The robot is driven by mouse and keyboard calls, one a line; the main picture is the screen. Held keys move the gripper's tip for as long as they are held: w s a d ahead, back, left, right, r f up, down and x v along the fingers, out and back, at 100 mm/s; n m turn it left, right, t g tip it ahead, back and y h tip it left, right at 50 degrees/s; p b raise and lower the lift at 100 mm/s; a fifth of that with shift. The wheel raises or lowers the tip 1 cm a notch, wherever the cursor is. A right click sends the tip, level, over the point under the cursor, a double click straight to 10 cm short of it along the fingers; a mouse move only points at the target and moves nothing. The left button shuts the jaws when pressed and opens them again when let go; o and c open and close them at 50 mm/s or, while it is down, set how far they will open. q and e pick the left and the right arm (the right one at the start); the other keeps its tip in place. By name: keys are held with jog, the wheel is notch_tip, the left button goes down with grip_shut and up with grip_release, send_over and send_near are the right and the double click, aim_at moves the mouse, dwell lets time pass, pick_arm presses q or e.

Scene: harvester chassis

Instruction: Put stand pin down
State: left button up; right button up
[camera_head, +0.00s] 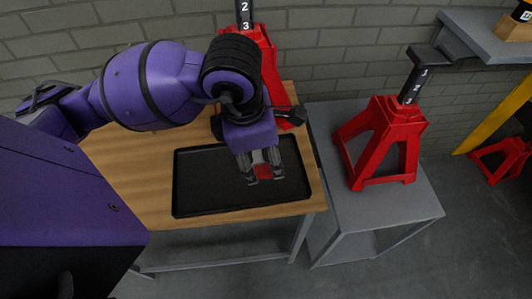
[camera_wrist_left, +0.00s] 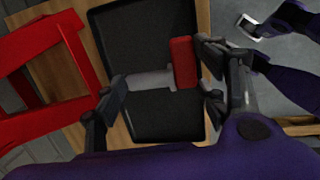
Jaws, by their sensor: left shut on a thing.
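My left gripper (camera_head: 262,178) points down over a black tray (camera_head: 190,200) and is shut on the stand pin. The pin's red head (camera_head: 263,171) shows between the fingers in the head view. In the left wrist view, the pin (camera_wrist_left: 150,82) has a grey shaft lying across between the fingers of the left gripper (camera_wrist_left: 165,82), with the red block-like head at its right end. The black tray (camera_wrist_left: 155,20) lies behind it in that view. I cannot tell if the pin touches the tray.
The tray lies on a wooden table (camera_head: 120,165). A red stand (camera_head: 262,45) rises behind my left gripper. Another red stand (camera_head: 385,145) stands on a grey table (camera_head: 400,205) to the right. A third red stand (camera_head: 500,160) is farther right. Most of the tray looks empty.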

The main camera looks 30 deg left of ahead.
pick_arm(q)
jog(key=w+f, duration=0.1)
jog(key=w+a+f, duration=0.1)
jog(key=w+f, duration=0.1)
jog(key=w+a+f, duration=0.1)
jog(key=w+f, duration=0.1)
jog(key=shift+w, duration=0.1)
jog(key=shift+w+a+f, duration=0.25)
jog(key=shift+w+f, duration=0.25)
jog(key=shift+f, duration=0.15)
jog(key=shift+w+f, duration=0.1)
jog(key=shift+f, duration=1.5)
jog(key=shift+f, duration=0.2)
jog(key=o, duration=1.7)
